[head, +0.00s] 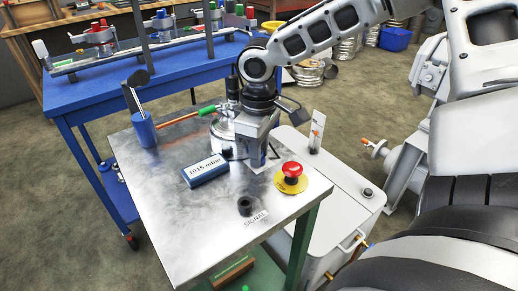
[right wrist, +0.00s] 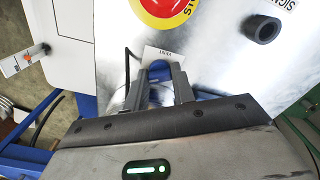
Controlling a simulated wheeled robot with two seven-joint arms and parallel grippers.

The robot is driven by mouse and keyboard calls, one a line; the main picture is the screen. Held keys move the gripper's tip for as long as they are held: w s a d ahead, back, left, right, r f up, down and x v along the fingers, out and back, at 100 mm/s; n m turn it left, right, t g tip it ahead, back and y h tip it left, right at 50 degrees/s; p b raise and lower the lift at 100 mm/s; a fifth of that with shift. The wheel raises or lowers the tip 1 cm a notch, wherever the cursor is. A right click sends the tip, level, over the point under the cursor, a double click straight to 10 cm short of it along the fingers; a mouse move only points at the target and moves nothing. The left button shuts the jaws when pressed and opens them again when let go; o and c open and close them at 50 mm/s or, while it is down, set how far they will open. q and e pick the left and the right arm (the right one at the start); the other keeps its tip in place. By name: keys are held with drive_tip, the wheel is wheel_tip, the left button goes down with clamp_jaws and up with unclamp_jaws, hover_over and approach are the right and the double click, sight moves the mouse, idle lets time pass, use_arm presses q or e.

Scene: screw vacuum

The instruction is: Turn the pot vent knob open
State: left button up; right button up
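My right gripper (head: 262,160) reaches down from the upper right over the metal tabletop, beside the pressure display. In the right wrist view, my right gripper's fingers (right wrist: 161,80) are drawn in close together. The dark blue vent knob (right wrist: 160,68) sits between the fingertips, filling the gap, with a white VENT label (right wrist: 165,54) just beyond it. The fingers appear to press on its sides. The knob's turn angle is hard to read. In the head view the gripper hides most of the knob. The metal pot (head: 224,135) stands partly behind the gripper. My left gripper is not in view.
A red stop button (head: 291,171) stands right of the gripper. A blue display (head: 205,170) reading 1015 mbar lies left. A black signal knob (head: 245,206) is near the front. A blue holder (head: 144,129) stands at the left edge. The tabletop's front left is clear.

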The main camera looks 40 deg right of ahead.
drive_tip(key=shift+m, duration=0.4)
drive_tip(key=shift+r+m+p, duration=0.1)
drive_tip(key=shift+m+p, duration=0.25)
drive_tip(key=shift+m, duration=2.05)
drive_tip(key=o, duration=0.7)
drive_tip(key=shift+r, duration=0.1)
